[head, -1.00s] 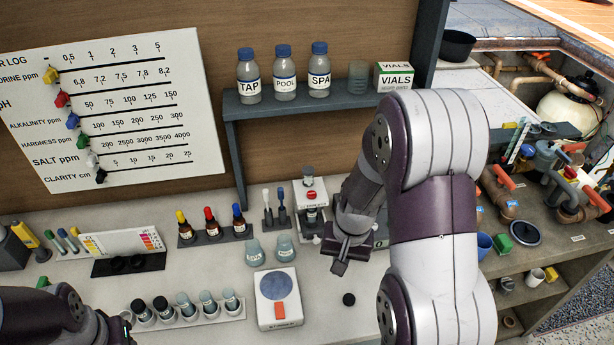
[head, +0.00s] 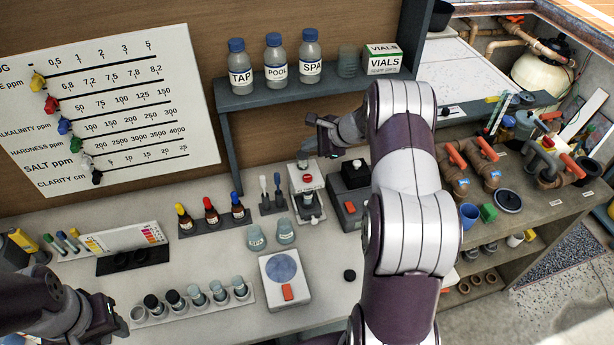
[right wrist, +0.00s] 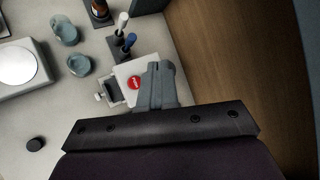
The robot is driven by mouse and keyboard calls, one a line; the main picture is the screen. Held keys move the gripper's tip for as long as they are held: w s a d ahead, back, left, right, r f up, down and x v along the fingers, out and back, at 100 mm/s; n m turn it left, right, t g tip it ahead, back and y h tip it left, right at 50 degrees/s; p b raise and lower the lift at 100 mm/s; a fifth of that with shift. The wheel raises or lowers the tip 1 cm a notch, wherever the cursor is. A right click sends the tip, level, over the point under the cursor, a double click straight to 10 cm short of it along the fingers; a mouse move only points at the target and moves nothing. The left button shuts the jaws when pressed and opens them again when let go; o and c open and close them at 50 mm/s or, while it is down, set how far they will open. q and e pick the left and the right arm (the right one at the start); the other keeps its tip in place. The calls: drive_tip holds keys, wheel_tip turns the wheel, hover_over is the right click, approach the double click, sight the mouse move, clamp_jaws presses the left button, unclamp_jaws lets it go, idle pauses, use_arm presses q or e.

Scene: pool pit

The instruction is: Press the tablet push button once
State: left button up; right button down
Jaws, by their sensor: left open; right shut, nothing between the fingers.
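The tablet dispenser (head: 308,196) is a small white unit at the back of the bench, with a round red push button (head: 307,178) on its top. The button also shows in the right wrist view (right wrist: 134,82), just left of my right fingers. My right gripper (head: 322,142) is shut and empty, above and behind the dispenser near the back wall. In the wrist view its fingers (right wrist: 159,84) overlap the dispenser's top plate; I cannot tell their height over it. My left gripper (head: 112,318) is open at the lower left, away from the dispenser.
A dark box with a red switch (head: 349,208) stands right of the dispenser. The shelf (head: 380,90) with bottles hangs above.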

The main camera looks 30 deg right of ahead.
sight(310, 179)
drive_tip(key=shift+f, duration=0.15)
wheel_tip(310, 179, down, 8)
drive_tip(key=b, duration=0.5)
drive_tip(key=shift+f+b, duration=0.1)
drive_tip(key=shift+b, duration=0.3)
drive_tip(key=shift+f, duration=0.2)
idle(1.3)
drive_tip(key=shift+f+b, duration=0.4)
drive_tip(key=shift+b, duration=0.4)
drive_tip(key=shift+f+b, duration=0.45)
drive_tip(key=shift+b, duration=0.1)
drive_tip(key=shift+r, duration=0.1)
idle(0.5)
drive_tip(key=shift+r+p, duration=0.5)
drive_tip(key=shift+r, duration=0.25)
